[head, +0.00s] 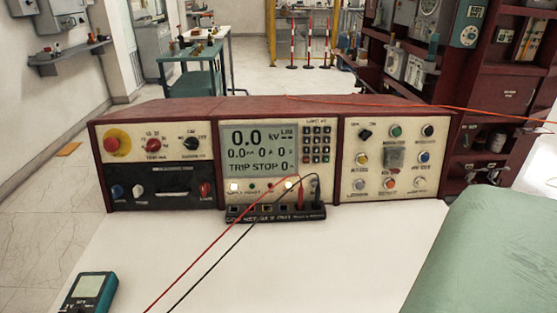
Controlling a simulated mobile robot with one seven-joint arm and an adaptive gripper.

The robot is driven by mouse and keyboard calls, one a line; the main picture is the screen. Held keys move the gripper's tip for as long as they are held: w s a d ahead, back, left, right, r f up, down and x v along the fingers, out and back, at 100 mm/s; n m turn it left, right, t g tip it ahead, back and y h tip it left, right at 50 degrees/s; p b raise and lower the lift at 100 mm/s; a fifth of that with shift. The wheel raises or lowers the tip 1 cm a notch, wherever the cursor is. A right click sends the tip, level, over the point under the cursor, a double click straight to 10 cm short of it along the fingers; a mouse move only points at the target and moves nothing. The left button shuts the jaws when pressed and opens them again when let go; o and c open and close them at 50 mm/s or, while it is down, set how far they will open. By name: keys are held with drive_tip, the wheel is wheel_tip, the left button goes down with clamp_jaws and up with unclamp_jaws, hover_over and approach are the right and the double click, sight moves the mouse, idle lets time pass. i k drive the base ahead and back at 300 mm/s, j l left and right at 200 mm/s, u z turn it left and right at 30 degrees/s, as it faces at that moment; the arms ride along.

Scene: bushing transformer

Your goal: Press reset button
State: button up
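A dark red control console (270,105) with three cream panels stands on the white table. The right panel (408,143) carries several round buttons, among them a green one (396,131), a blue one (424,157), an orange-red one (390,183) and a white one (420,183). The left panel has a large red button (117,140) on yellow. The middle display (260,152) reads 0.0 kV and TRIP STOP 0. The labels are too small to read, so I cannot tell which button is reset. My gripper is not in view.
A red lead (214,252) and a black lead (231,258) run from the console across the white table (330,265). A teal meter (90,292) lies at lower left. A large green curved surface (490,255) fills the lower right. Table space before the right panel is clear.

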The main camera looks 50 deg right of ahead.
sight(390, 185)
drive_tip(key=k+l, duration=0.2)
drive_tip(key=l, duration=0.2)
drive_tip(key=k+l, duration=0.25)
drive_tip(key=l, duration=0.15)
drive_tip(key=k+l, duration=0.2)
drive_tip(key=l, duration=0.2)
drive_tip(key=k+l, duration=0.25)
drive_tip(key=l, duration=0.15)
drive_tip(key=k+l, duration=0.2)
drive_tip(key=l, duration=0.2)
drive_tip(key=k+l, duration=0.25)
drive_tip(key=l, duration=0.15)
drive_tip(key=k+l, duration=0.2)
drive_tip(key=l, duration=0.2)
drive_tip(key=k+l, duration=0.25)
drive_tip(key=l, duration=0.15)
